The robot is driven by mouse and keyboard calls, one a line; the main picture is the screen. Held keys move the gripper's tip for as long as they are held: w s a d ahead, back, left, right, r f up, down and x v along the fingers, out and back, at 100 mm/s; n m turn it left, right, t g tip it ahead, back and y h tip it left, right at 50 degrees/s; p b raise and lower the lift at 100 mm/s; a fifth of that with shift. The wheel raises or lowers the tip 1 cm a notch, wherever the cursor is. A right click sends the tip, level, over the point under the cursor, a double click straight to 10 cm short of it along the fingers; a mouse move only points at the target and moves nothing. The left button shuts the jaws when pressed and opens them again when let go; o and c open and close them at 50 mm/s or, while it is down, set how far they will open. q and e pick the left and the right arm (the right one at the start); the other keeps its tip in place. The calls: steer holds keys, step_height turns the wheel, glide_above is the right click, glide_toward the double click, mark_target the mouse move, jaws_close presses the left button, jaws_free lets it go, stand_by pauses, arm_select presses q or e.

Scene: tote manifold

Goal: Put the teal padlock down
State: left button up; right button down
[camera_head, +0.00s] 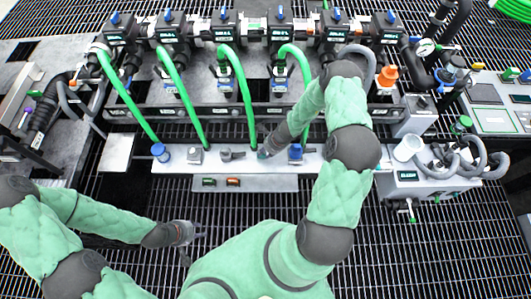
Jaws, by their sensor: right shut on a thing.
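My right arm reaches from the lower middle up and over to the pale shelf (175,168) below the manifold. My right gripper (265,153) is shut at the shelf's middle, low over its surface. A small teal bit, the padlock (262,154), shows at its fingertips; most of it is hidden, and I cannot tell whether it touches the shelf. My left gripper (196,246) is empty over the dark floor grating at the lower left, with its fingers apart.
On the shelf stand a blue-topped item (160,152), a grey padlock-like item (195,154), a dark grey fitting (231,154) and another blue item (295,153). Green hoses (180,95) hang down to the shelf from the manifold.

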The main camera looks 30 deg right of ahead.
steer(key=c, duration=1)
jaws_free()
steer(key=shift+f, duration=0.1)
steer(key=shift+r, duration=0.2)
steer(key=p+v, duration=0.6)
steer(key=v, duration=0.6)
steer(key=s+a+n+g, duration=0.1)
steer(key=s+a+n, duration=0.3)
steer(key=a+n, duration=0.3)
steer(key=s+a+n, duration=0.5)
steer(key=a+n, duration=0.3)
steer(key=n, duration=0.1)
steer(key=s+a+n+g, duration=0.1)
steer(key=s+a+n, duration=0.3)
steer(key=a+n, duration=0.4)
steer(key=shift+s+a+r+g+y, duration=0.15)
steer(key=shift+s+r+g+y, duration=0.15)
steer(key=shift+s+y, duration=0.1)
